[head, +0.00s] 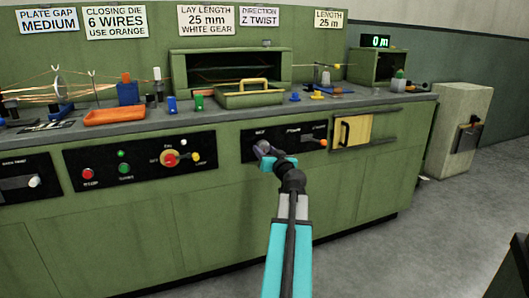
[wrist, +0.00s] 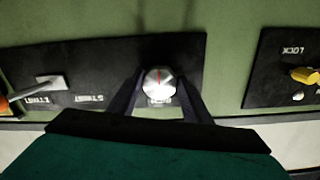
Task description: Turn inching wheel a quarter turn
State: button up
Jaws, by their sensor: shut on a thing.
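The inching wheel appears as a small round silver knob (wrist: 159,82) with a red line on its face, on a black panel; in the wrist view the line runs nearly straight up and down. It also shows as a grey knob (head: 263,147) at the left end of the right-hand black panel in the head view. My gripper (head: 266,158) reaches it from the front. In the wrist view my gripper (wrist: 159,85) has one dark finger on each side of the knob, shut on it. The label by the knob is partly hidden and unreadable.
The same panel holds a lever with an orange end (head: 322,143). A green tray (head: 250,97) stands on the counter above. The floor in front is clear.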

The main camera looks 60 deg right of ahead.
jog(key=shift+w+r+m, duration=0.15)
jog(key=shift+w+m, duration=0.05)
jog(key=shift+m, duration=0.1)
jog(key=m, duration=0.3)
jog(key=shift+m, duration=0.3)
jog(key=m+p, duration=0.1)
jog(key=m, duration=0.1)
jog(key=m+p, duration=0.1)
jog(key=m, duration=0.2)
jog(key=shift+w+r, duration=0.1)
jog(key=shift+r, duration=0.1)
jog(key=m+p, duration=0.2)
jog(key=m, duration=0.2)
jog(key=shift+r+m, duration=0.1)
jog(key=shift+m, duration=0.3)
jog(key=m+p, duration=0.2)
jog(key=m, duration=0.2)
jog(key=shift+m+p, duration=0.4)
jog(key=o, duration=1)
jog(key=shift+o, duration=0.3)
